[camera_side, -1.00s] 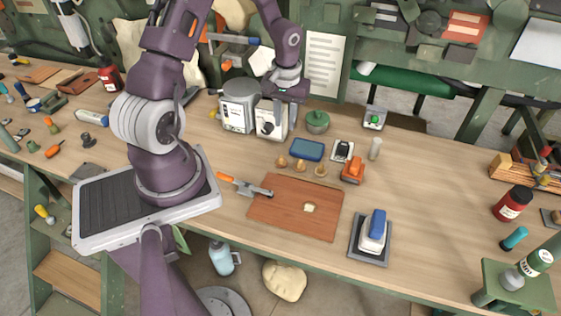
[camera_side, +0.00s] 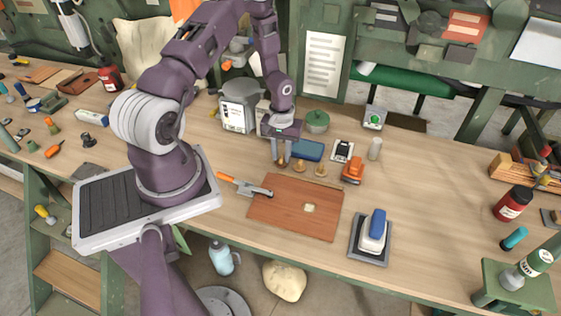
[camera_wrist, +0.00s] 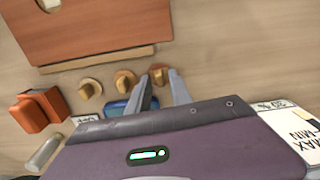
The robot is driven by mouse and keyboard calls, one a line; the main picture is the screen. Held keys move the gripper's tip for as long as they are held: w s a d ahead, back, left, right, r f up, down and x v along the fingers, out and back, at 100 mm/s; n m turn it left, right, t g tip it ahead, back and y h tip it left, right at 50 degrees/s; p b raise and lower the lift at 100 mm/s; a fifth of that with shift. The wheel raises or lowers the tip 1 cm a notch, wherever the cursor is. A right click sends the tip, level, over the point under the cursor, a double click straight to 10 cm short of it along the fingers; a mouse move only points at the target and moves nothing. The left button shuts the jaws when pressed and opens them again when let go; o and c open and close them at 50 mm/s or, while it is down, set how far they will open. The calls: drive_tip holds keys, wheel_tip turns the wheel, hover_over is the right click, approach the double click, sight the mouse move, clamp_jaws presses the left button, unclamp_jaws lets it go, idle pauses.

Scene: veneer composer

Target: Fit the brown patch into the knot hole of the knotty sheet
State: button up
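The knotty sheet (camera_side: 275,219) is a reddish-brown board lying flat on the bench; its near part shows in the wrist view (camera_wrist: 105,25). Its knot hole (camera_side: 309,208) shows as a small pale spot, cut by the top edge of the wrist view (camera_wrist: 48,4). Three small patches with wooden knobs stand in a row behind the sheet: left (camera_side: 281,162), middle (camera_side: 299,168) and right (camera_side: 320,171).
A blue pad (camera_side: 308,150) lies close behind the patches. An orange tool (camera_side: 352,171) stands right of them. An orange-handled tool (camera_side: 245,187) touches the sheet's left edge. A blue-and-white block (camera_side: 374,232) on a dark plate sits right.

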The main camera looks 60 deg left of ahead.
drive_tip(key=shift+c, duration=0.4)
clamp_jaws()
wheel_tip(320, 180, up, 6)
idle(0.3)
drive_tip(key=shift+d, duration=0.1)
drive_tip(key=d+r+m, duration=0.1)
drive_tip(key=d+m, duration=0.5)
drive_tip(key=d, duration=1.2)
drive_tip(key=shift+s+d+r+m, duration=0.2)
drive_tip(key=shift+s+m, duration=0.05)
drive_tip(key=shift+m, duration=0.15)
